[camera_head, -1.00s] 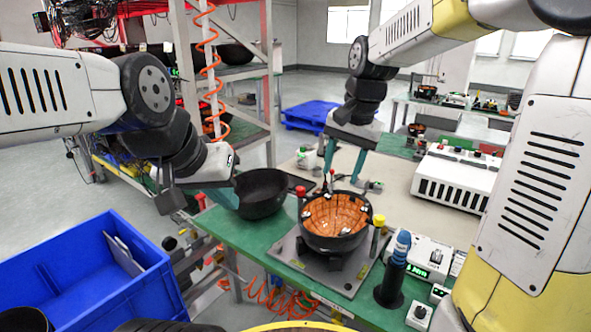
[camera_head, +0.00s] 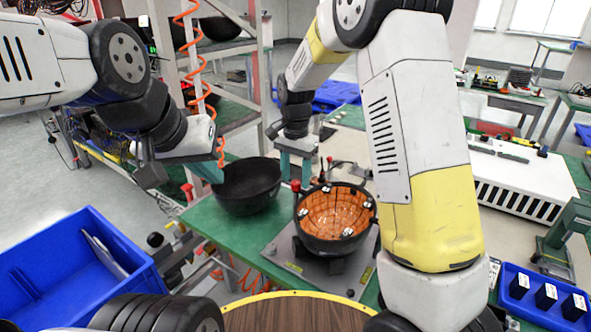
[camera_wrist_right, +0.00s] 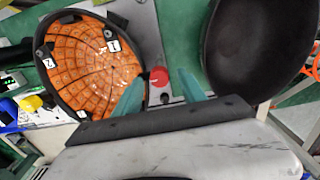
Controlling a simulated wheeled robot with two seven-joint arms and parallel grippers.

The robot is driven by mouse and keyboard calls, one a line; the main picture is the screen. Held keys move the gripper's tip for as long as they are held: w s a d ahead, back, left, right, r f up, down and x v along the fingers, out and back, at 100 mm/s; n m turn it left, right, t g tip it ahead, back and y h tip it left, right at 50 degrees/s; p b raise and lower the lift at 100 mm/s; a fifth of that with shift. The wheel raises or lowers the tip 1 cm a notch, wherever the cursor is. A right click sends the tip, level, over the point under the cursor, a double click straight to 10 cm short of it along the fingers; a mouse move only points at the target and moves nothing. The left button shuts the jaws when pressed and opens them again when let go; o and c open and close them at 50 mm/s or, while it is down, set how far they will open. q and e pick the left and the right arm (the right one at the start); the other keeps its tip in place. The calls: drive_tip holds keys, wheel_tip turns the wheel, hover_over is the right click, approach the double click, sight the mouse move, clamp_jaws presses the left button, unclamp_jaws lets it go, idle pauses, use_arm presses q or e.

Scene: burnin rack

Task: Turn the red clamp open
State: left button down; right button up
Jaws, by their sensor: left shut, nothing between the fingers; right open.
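The red clamp (camera_head: 296,186) has a round red knob and stands at the left rim of the orange-lined dome (camera_head: 335,215) on its grey base plate. My right gripper (camera_head: 296,172) is open just above the knob, pointing down. In the right wrist view the red clamp (camera_wrist_right: 159,76) shows between the two teal fingertips (camera_wrist_right: 161,80); I cannot tell whether they touch it. A second red knob (camera_head: 329,160) stands behind the dome. My left gripper (camera_head: 211,172) is shut and empty, beside the black bowl (camera_head: 247,197).
The black bowl also fills the right of the right wrist view (camera_wrist_right: 250,45), close to the fingers. A blue bin (camera_head: 70,265) stands at left. A white slotted box (camera_head: 520,180) and a blue tray (camera_head: 545,300) are at right. My right arm hides part of the bench.

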drive_tip(key=shift+f, duration=0.45)
clamp_jaws()
